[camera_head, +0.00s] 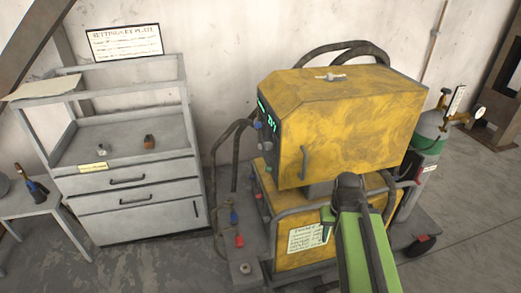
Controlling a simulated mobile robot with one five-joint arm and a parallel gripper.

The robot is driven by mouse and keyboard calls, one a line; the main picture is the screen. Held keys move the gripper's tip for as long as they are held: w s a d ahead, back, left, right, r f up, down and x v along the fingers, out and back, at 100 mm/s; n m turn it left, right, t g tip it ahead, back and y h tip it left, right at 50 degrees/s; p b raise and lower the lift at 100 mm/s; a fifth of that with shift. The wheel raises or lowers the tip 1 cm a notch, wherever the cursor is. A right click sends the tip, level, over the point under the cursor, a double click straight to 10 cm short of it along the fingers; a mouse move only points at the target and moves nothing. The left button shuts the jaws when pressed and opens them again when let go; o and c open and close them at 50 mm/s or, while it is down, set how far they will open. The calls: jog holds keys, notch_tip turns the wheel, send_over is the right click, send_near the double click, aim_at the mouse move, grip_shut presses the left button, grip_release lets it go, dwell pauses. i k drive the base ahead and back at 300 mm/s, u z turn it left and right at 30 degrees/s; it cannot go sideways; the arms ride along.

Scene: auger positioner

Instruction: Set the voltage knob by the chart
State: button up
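The yellow welding machine (352,113) stands right of centre. Its dark control panel (266,128) faces left and is seen at a steep angle. A green lit display (271,121) and small knobs show on it; I cannot tell which knob sets voltage or where it points. The chart (125,42), headed "SETTINGS BY PLATE", leans on the wall above the grey cabinet; its lines are too small to read. My green arm rises in front of the machine. A small green part (327,222) beside it may belong to my gripper, apart from the panel; its opening cannot be made out.
A grey drawer cabinet (133,205) with small items on its shelf stands left. A paper label (307,238) is on the machine's lower body. A gas cylinder (430,130) stands behind right. Dark cables (240,130) hang left of the panel. Floor is open at the far right.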

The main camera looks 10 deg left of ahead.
aim_at(268, 145)
jog(key=u, duration=1.8)
jog(key=i, duration=0.95)
jog(key=u, duration=1)
jog(key=k, duration=0.75)
jog(key=z, duration=0.05)
jog(key=i, duration=0.75)
jog(key=u, duration=0.15)
